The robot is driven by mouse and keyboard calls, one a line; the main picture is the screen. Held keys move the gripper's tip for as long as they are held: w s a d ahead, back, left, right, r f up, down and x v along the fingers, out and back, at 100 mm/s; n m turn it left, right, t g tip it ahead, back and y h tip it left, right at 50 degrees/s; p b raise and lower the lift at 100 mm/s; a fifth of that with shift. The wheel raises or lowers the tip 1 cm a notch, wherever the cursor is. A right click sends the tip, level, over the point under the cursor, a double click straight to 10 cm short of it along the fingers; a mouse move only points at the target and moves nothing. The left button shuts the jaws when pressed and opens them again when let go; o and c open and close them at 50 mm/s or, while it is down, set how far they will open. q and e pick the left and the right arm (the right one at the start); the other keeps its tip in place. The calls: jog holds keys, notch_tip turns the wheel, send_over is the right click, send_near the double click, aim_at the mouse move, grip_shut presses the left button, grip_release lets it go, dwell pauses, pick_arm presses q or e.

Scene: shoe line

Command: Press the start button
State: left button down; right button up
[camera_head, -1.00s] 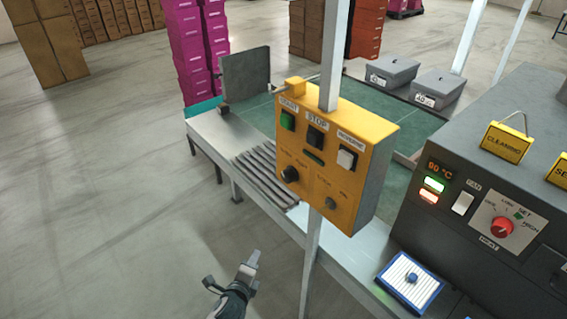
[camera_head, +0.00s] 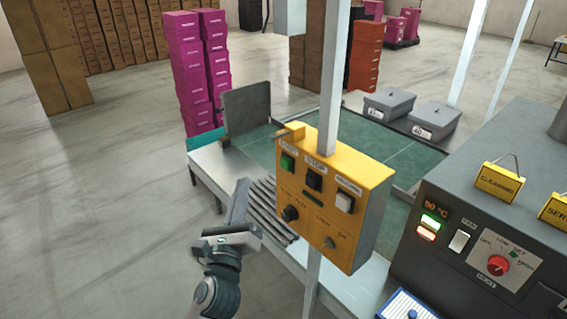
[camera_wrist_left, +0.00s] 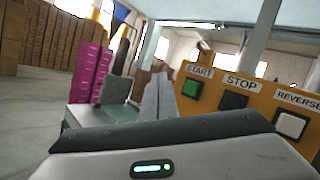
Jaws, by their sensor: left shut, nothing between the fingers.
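The yellow control box (camera_head: 318,222) is fixed to a white post above the conveyor. Its green START button (camera_head: 287,163) is at the upper left of its face, with the black STOP button (camera_head: 314,181) and the white REVERSE button (camera_head: 344,202) to its right. My left gripper (camera_head: 240,191) is shut and empty, its fingers pointing up, to the left of and lower than the START button, apart from it. In the left wrist view the fingers (camera_wrist_left: 159,98) show just left of the green START button (camera_wrist_left: 191,88). My right gripper is not in view.
The conveyor (camera_head: 252,150) runs behind the box. A dark machine (camera_head: 480,240) with a red knob stands at the right. Two grey boxes (camera_head: 390,103) lie on the far side. Pink boxes (camera_head: 195,75) stand behind. The floor at the left is clear.

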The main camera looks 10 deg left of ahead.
aim_at(286, 163)
pick_arm(q)
jog(key=shift+w, duration=0.1)
dwell(0.3)
jog(key=w+d+b, duration=0.2)
jog(key=w+d, duration=0.3)
jog(key=w, duration=0.1)
jog(key=shift+w+d, duration=0.25)
jog(key=shift+w, duration=0.15)
dwell(0.3)
dwell(1.0)
jog(key=shift+w+d, duration=0.1)
jog(key=shift+w, duration=0.05)
dwell(0.8)
jog(key=shift+w+d, duration=0.15)
jog(key=shift+w, duration=0.05)
